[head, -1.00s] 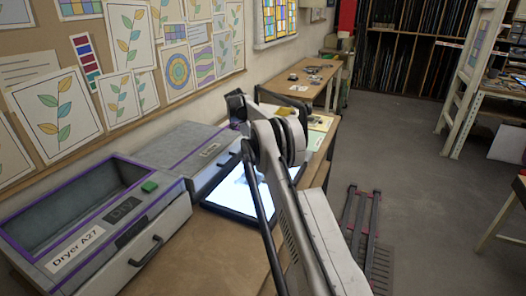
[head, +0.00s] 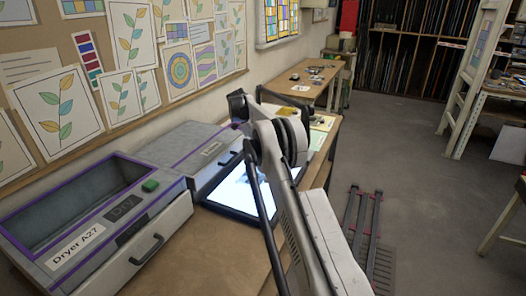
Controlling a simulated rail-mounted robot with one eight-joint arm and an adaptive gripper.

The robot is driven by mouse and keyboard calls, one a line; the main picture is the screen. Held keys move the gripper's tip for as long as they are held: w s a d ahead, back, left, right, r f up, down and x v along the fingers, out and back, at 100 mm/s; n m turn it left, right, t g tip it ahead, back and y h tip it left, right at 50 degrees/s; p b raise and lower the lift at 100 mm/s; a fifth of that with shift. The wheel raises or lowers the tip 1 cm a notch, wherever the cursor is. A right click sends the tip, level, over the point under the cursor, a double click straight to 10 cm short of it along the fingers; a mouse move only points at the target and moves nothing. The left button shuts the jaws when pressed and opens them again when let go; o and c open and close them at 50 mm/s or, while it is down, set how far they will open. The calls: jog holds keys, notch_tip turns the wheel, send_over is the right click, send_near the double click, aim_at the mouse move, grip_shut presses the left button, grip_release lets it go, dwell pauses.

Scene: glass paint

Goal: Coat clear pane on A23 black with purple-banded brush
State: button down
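A bright white light panel with a dark frame (head: 222,208) lies on the bench, partly behind my arm. Something pale lies or shows on its lit face, but my arm hides most of it and I cannot tell whether it is a pane. No label A23 can be read. No purple-banded brush can be made out. My gripper is hidden behind my own arm links, so its fingers do not show.
A grey dryer labelled Dryer A27 (head: 75,245), with purple trim and a green button (head: 151,186), stands at the left. A closed grey case (head: 195,150) sits behind it. Papers (head: 318,122) lie beyond the panel. Bare bench (head: 190,262) shows in front.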

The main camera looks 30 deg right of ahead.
jog(key=shift+f, duration=0.25)
dwell(0.3)
jog(key=shift+a+b, duration=0.15)
jog(key=shift+b, duration=0.15)
jog(key=shift+s+a+b, duration=0.3)
jog(key=shift+a, duration=0.1)
jog(key=shift+s+a+b, duration=0.5)
jog(key=shift+s+a, duration=0.4)
jog(key=shift+a, duration=0.5)
jog(key=shift+s+a+b, duration=0.55)
jog(key=shift+s+a, duration=0.4)
jog(key=shift+a, duration=0.4)
jog(key=shift+s+a+b, duration=0.5)
jog(key=shift+s+a, duration=0.4)
jog(key=shift+a, duration=0.5)
notch_tip(320, 180, up, 5)
jog(key=shift+p, duration=1)
jog(key=shift+d, duration=0.1)
